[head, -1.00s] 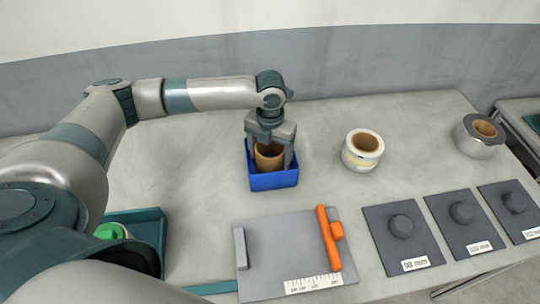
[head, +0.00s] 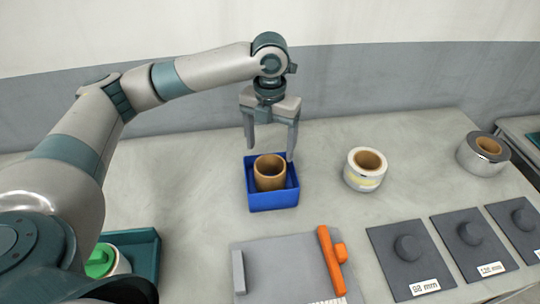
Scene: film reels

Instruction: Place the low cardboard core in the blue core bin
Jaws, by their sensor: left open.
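The low cardboard core (head: 270,173) is a short brown open tube. It stands upright inside the blue core bin (head: 273,201), a small square box on the grey table. My left gripper (head: 270,154) is open and empty above the bin's far side, with its fingers pointing down. The fingers look clear of the core. My right gripper does not show.
A white-wrapped roll (head: 366,170) and a silvery roll (head: 482,154) stand to the right. A grey plate (head: 285,262) with an orange bar (head: 332,260) lies in front. Dark pads with round knobs (head: 409,248) line the front right. A teal tray (head: 146,246) sits at lower left.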

